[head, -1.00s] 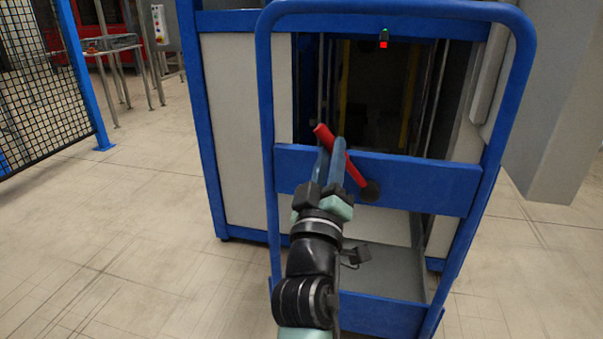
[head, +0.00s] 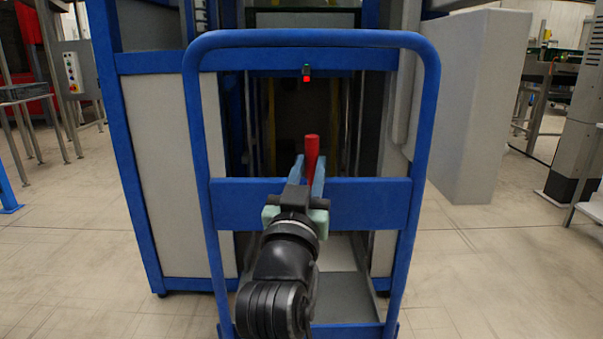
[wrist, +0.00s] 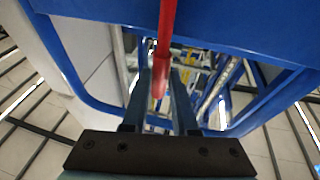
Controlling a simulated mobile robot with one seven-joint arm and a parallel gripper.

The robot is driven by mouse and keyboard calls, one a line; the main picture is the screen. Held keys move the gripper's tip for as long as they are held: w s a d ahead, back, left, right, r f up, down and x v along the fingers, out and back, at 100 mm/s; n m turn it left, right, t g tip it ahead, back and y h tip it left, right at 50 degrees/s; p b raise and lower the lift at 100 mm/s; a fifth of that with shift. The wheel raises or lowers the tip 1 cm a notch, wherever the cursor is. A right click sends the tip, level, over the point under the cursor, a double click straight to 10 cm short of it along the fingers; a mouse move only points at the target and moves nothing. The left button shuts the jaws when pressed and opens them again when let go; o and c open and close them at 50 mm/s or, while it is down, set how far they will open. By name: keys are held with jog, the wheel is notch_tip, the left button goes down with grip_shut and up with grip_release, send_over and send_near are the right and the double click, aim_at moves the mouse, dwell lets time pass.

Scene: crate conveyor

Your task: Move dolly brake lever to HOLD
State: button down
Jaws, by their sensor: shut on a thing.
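The red brake lever (head: 312,146) stands nearly upright at the middle of the blue crossbar of the dolly (head: 372,203). My gripper (head: 307,172) reaches up to it from below, with one blue finger on each side, and is shut on it. In the wrist view the lever (wrist: 164,50) comes down from the top, and its rounded end lies between the fingers of my gripper (wrist: 161,78). The lever's pivot is hidden behind my gripper. No HOLD marking can be read.
A blue-framed cabinet (head: 160,170) with pale panels and a dark opening stands behind the dolly. A small red and green light (head: 306,74) shows near its top beam. The dolly's upright tubes flank my arm. Bare floor (head: 490,260) lies to the right.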

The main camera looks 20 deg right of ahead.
jog(key=shift+d, duration=0.15)
dwell(0.3)
jog(key=c, duration=0.7)
grip_release()
jog(key=p+v, duration=0.2)
jog(key=v, duration=1.1)
jog(key=shift+r, duration=0.1)
